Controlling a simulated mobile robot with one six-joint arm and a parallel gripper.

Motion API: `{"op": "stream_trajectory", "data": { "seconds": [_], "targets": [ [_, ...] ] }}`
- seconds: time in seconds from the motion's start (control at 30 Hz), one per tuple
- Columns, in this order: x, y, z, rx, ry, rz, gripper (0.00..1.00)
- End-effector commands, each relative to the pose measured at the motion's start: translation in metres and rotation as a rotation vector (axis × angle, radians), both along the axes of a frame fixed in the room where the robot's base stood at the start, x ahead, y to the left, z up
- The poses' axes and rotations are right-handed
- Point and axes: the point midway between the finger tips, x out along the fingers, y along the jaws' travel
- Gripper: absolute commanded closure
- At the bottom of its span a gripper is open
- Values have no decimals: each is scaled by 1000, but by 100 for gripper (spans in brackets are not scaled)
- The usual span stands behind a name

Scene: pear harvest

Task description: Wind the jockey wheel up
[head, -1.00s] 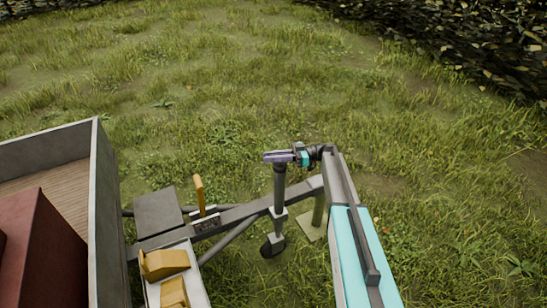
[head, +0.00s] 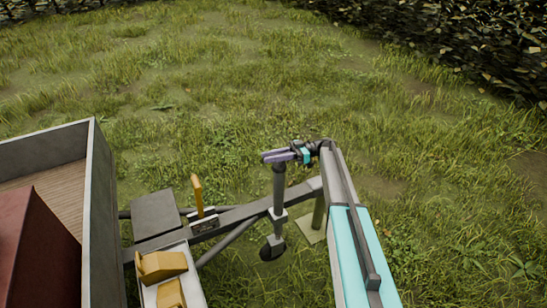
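The jockey wheel's post (head: 279,188) stands upright on the trailer drawbar (head: 240,214). Its dark wheel (head: 271,248) hangs at the bottom; whether it touches the grass is hard to tell. A purple crank piece (head: 279,157) lies across the top of the post. My gripper (head: 297,153), dark with a teal part, is at the right end of this crank piece. The fingers are too small and partly hidden to tell whether they are shut on it. My arm reaches in from the lower right.
The drawbar's front end rests by a short post (head: 318,212) on a pale plate (head: 311,231). A yellow lever (head: 198,192) stands up left of the jockey wheel. The trailer's grey wall (head: 98,210) is at left. Open grass lies beyond, with hedge at top right.

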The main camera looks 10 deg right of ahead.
Motion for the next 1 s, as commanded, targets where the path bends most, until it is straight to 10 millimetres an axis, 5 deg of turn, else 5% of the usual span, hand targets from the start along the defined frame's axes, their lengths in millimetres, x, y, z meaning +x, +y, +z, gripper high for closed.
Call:
{"op": "stream_trajectory", "data": {
  "seconds": [0.1,0.57,1.0],
  "targets": [
    [1,-1,0,-1,0,-3,63],
    [-1,-2,-2,0,1,4,63],
    [4,-26,-5,-2,0,2,63]
  ]
}}
